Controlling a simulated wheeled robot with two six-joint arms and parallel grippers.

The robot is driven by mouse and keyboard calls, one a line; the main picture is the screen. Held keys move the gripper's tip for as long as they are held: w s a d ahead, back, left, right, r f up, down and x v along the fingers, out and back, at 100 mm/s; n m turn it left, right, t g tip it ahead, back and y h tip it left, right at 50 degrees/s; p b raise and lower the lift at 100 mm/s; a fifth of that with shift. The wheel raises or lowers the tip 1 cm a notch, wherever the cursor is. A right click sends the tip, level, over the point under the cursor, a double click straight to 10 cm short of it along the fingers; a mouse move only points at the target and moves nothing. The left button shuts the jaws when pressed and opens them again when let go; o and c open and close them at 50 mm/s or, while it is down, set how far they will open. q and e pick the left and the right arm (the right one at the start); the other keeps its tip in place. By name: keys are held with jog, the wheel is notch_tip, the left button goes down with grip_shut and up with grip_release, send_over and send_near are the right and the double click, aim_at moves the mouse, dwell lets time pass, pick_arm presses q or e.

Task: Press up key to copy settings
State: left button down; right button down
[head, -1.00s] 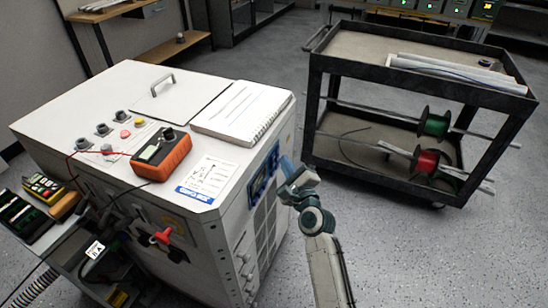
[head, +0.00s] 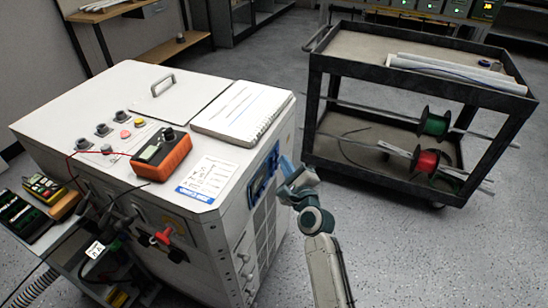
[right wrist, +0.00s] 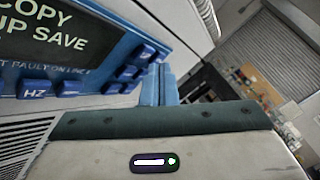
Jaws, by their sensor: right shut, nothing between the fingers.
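A blue control panel (head: 262,178) is set in the side of the white cabinet. In the right wrist view its dark screen (right wrist: 48,34) reads "COPY" and "UP SAVE". Below the screen is a blue key marked HZ (right wrist: 33,90), and a cluster of small blue keys (right wrist: 125,72) lies to the right. I cannot read the cluster's labels, so I cannot tell which is the up key. My right gripper (head: 286,164) is shut and empty; in the wrist view its blue fingertips (right wrist: 157,72) are right beside the cluster. I cannot tell whether they touch a key. My left gripper is out of view.
On the white cabinet (head: 110,90) lie an orange meter (head: 172,155), a notebook (head: 240,112) and a label sheet (head: 208,178). A dark cart (head: 420,90) with cable spools stands to the right. Open floor lies between cabinet and cart.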

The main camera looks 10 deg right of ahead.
jog(key=shift+w+a, duration=0.2)
jog(key=shift+a, duration=0.05)
jog(key=shift+w+a, duration=0.2)
jog(key=shift+a, duration=0.1)
dwell(0.7)
jog(key=shift+s+d, duration=0.1)
jog(key=shift+s+d+p, duration=0.3)
jog(key=shift+s+d, duration=0.05)
jog(key=shift+d, duration=0.2)
jog(key=shift+s+d+p, duration=0.3)
jog(key=shift+s+d, duration=0.45)
jog(key=shift+d, duration=0.3)
jog(key=shift+s+d+p, duration=0.25)
jog(key=shift+s+d, duration=0.45)
jog(key=shift+d, duration=0.35)
